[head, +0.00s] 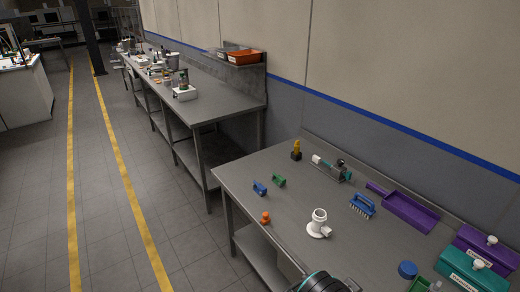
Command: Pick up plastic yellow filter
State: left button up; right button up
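A small upright yellow piece (297,144) with a dark base stands on the near grey metal table (240,181), at its far edge by the wall. It is the only clearly yellow small object on this table, and it is too small to tell for sure that it is the plastic filter. Nothing touches it. Neither of my grippers shows in the head view. A dark rounded part with a teal ring at the bottom edge seems to be a link of my arm.
Near the yellow piece are a green-and-grey device (332,168), a green piece (278,180) and a blue piece (260,188). A white pipe fitting (318,225), orange piece (265,218), blue brush (362,204) and purple dustpan (408,211) also lie there. Open floor is left.

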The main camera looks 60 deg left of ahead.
aim_at(297, 145)
jog(key=j+u, duration=0.2)
jog(key=u, duration=1.35)
jog(key=z, duration=0.35)
jog(key=i+j+z, duration=0.15)
jog(key=z, duration=0.3)
jog(key=j+z, duration=0.45)
jog(key=i+j+z, duration=0.1)
jog(key=z, duration=0.35)
jog(key=j+z, duration=0.2)
jog(key=j, duration=0.9)
jog(key=j+z, duration=0.2)
jog(key=j, duration=0.9)
